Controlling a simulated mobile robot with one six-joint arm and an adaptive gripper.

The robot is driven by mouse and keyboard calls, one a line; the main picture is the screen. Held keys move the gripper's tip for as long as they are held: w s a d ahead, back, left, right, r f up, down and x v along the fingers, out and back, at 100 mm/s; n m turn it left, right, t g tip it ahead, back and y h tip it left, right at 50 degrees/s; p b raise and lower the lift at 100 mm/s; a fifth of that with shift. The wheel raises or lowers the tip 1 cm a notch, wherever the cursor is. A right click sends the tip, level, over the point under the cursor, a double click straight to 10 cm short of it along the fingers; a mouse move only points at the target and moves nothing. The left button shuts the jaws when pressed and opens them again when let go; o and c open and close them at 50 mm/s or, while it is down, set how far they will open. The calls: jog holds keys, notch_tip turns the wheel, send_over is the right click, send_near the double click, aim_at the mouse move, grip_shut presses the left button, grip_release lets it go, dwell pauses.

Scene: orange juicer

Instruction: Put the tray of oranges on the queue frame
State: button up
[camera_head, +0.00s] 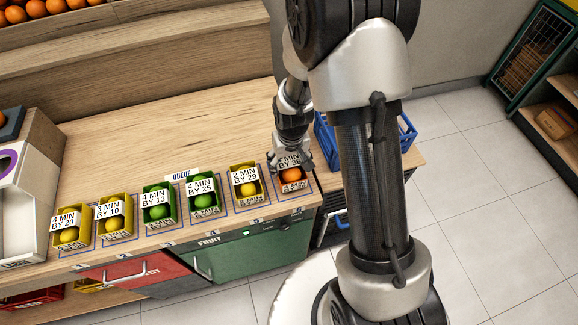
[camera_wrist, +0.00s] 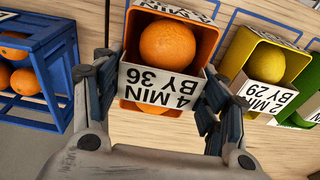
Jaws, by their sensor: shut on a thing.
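The tray of oranges (camera_head: 291,186) is an orange box with a white label reading 4 MIN BY 36. It is at the right end of the tray row in the head view. In the wrist view, an orange (camera_wrist: 168,50) sits in the tray's open top and another shows below the label (camera_wrist: 160,84). My gripper (camera_wrist: 160,92) has a finger on each side of the tray and is shut on it; it also shows in the head view (camera_head: 289,158). The queue frame (camera_head: 313,191) is a blue outline on the counter around the tray's spot. Whether the tray touches the counter is unclear.
Several yellow and green trays stand in a row to the left, the closest being a yellow tray (camera_head: 245,183) with little gap. A blue crate (camera_head: 406,133) with oranges stands to the right. The wooden counter (camera_head: 150,120) behind the row is clear.

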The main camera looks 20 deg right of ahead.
jog(key=shift+f, duration=0.9)
jog(key=shift+f, duration=0.1)
jog(key=shift+f+b, duration=0.15)
jog(key=shift+b, duration=0.15)
jog(key=o, duration=1.2)
jog(key=r+p, duration=0.1)
jog(key=r, duration=0.3)
jog(key=s+r+p, duration=0.1)
jog(key=r, duration=0.3)
jog(key=r+p, duration=0.1)
jog(key=r, duration=0.3)
jog(key=shift+s, duration=0.15)
notch_tip(320, 180, up, 6)
send_over(290, 165)
jog(key=s, duration=0.1)
jog(key=s+r+t, duration=0.2)
jog(key=s+r, duration=0.8)
jog(key=r, duration=0.2)
jog(key=shift+t, duration=0.6)
jog(key=s+r, duration=0.1)
jog(key=s, duration=0.2)
jog(key=s+r, duration=0.1)
jog(key=s, duration=0.2)
jog(key=s+r, duration=0.2)
jog(key=s, duration=0.1)
jog(key=shift+d, duration=0.1)
